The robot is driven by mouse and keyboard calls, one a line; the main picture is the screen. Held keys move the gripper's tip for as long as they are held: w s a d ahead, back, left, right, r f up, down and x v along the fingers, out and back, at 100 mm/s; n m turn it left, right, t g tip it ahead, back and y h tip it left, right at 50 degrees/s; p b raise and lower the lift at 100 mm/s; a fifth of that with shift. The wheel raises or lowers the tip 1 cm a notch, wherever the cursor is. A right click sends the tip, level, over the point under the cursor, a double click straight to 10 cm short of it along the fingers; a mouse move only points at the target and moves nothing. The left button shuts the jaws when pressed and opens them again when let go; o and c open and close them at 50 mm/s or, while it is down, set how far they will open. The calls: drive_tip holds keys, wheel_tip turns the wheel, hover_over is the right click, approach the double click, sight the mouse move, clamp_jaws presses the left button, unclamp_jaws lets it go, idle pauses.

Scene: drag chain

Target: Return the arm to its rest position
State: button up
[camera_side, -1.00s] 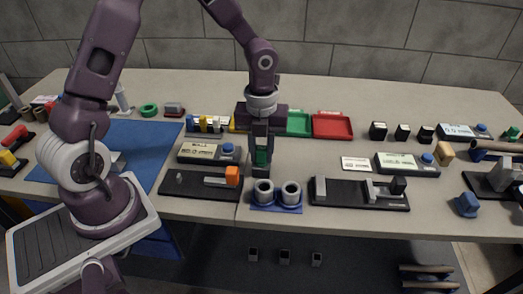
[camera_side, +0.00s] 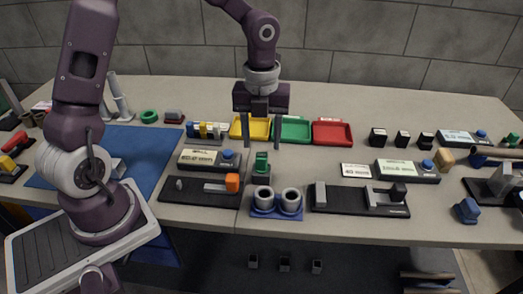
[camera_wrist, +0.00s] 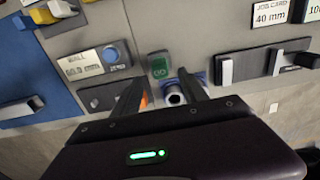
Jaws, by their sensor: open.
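My gripper (camera_side: 262,132) is open and empty, its two fingers pointing down above the table. It hangs above a small green block (camera_side: 261,162), which stands on the table behind the blue holder (camera_side: 277,207) with two grey rings. The fingers are apart from the green block. In the wrist view my gripper (camera_wrist: 160,90) shows its two fingers spread, with the green block (camera_wrist: 158,64) beyond them.
Yellow (camera_side: 251,130), green (camera_side: 292,131) and red (camera_side: 332,133) trays stand behind. The air above the table is free.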

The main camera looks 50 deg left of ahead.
drive_tip(key=shift+r, duration=0.25)
drive_tip(key=s+r+n+t, duration=0.2)
drive_tip(key=s+r+n, duration=0.4)
drive_tip(key=s+n, duration=0.4)
drive_tip(key=s+d+r+n+t, duration=0.1)
drive_tip(key=s+r+n+t, duration=0.2)
drive_tip(key=n, duration=1.4)
drive_tip(key=s+r, duration=0.4)
drive_tip(key=s, duration=0.3)
drive_tip(key=shift+d+r+t, duration=0.25)
drive_tip(key=shift+r+t, duration=0.05)
